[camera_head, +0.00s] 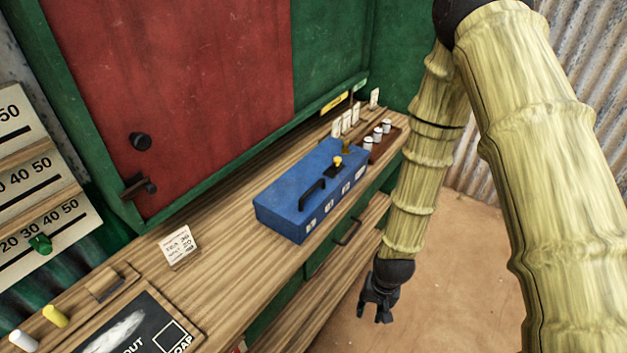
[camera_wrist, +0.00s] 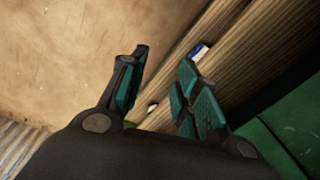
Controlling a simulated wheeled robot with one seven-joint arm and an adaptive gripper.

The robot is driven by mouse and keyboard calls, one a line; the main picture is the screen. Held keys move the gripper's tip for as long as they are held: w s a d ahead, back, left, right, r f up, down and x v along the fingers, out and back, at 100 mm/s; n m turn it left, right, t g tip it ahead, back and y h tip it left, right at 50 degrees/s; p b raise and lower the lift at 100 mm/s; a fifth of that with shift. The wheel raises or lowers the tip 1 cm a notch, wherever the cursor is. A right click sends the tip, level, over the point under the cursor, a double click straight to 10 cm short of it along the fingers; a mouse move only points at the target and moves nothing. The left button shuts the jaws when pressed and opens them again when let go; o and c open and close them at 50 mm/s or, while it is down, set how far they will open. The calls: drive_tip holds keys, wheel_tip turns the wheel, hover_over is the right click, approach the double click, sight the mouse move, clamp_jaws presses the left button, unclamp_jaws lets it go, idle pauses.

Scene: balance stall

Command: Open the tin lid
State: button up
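A blue tin (camera_head: 314,189) with a shut lid stands on the wooden counter in the head view. It has a black handle (camera_head: 311,194) and a yellow knob (camera_head: 338,160) on top, with small white labels along its front edge. My gripper (camera_head: 378,312) hangs in front of the counter, to the right of and lower than the tin, apart from it. In the wrist view my gripper (camera_wrist: 160,85) has its fingers spread, with nothing held between them. The tin is not clearly seen in the wrist view.
A small price card (camera_head: 179,245) stands on the counter (camera_head: 222,268) left of the tin. Behind the tin are white weights (camera_head: 378,134) on a dark stand and several upright cards. A chalkboard (camera_head: 130,328) lies near left. A drawer handle (camera_head: 347,232) sticks out below the tin. Open floor (camera_head: 468,260) lies to the right.

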drive_tip(key=w+a+r+m+p, duration=0.1)
drive_tip(key=w+a+r, duration=0.2)
drive_tip(key=w+r, duration=0.45)
drive_tip(key=w+a+r+m+p, duration=0.1)
drive_tip(key=w+a+r, duration=0.35)
drive_tip(key=r, duration=0.65)
drive_tip(key=m, duration=0.2)
approach(311, 189)
drive_tip(key=shift+y, duration=0.4)
drive_tip(key=shift+w+a+f+p, duration=0.1)
drive_tip(key=shift+f+p, duration=0.7)
drive_tip(key=shift+f, duration=1.2)
drive_tip(key=shift+w+a+f+p, duration=0.15)
drive_tip(key=shift+f+p, duration=0.6)
drive_tip(key=shift+f, duration=1.25)
clamp_jaws()
